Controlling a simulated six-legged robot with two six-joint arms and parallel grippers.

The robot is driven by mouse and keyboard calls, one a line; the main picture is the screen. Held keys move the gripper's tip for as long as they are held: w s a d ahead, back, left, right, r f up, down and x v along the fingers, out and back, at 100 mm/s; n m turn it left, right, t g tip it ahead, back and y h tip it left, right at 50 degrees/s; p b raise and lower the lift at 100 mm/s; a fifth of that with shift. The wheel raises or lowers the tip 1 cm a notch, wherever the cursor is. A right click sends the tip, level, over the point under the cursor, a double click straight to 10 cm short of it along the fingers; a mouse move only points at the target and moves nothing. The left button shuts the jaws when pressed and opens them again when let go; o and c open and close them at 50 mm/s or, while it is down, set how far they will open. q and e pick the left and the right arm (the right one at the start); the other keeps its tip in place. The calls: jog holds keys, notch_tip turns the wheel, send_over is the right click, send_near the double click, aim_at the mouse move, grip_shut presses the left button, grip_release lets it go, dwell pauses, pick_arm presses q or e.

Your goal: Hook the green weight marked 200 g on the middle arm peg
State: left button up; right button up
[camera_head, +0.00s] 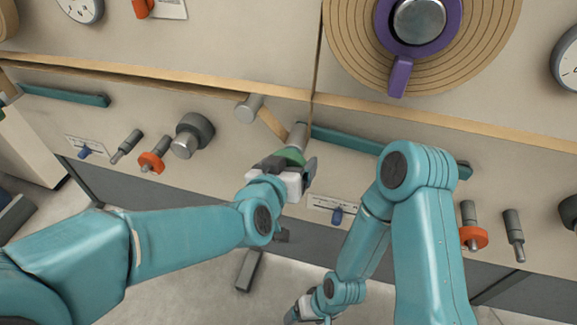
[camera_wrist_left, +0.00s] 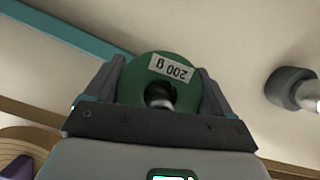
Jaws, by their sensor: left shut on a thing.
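The green weight (camera_wrist_left: 132,82) is a disc with an upside-down 200 g label, gripped between the two fingers of my left gripper (camera_head: 301,172). In the head view only a green edge (camera_head: 291,156) shows. A grey peg (camera_head: 298,134) stands out from the panel right at the gripper, at the end of a tan arm. A grey peg-like end (camera_wrist_left: 159,96) shows in the disc's hole in the wrist view; I cannot tell how far it passes through. My right gripper (camera_head: 303,310) is low in the head view, away from the panel; its jaws are unclear.
Left of the gripper are a grey cylinder (camera_head: 250,107), a dark weight (camera_head: 198,130) and an orange weight (camera_head: 151,162). Another orange weight (camera_head: 473,238) hangs right of my right arm. A purple knob (camera_head: 399,75) sits above. A teal bar (camera_head: 345,139) runs along the panel.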

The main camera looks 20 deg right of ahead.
pick_arm(q)
jog(key=shift+f, duration=0.1)
dwell(0.3)
jog(key=shift+f+b, duration=0.85)
jog(key=shift+b, duration=0.1)
jog(key=o, duration=1.7)
jog(key=p+v, duration=0.3)
jog(key=v, duration=1.3)
jog(key=shift+s+r, duration=0.15)
jog(key=shift+s, duration=0.05)
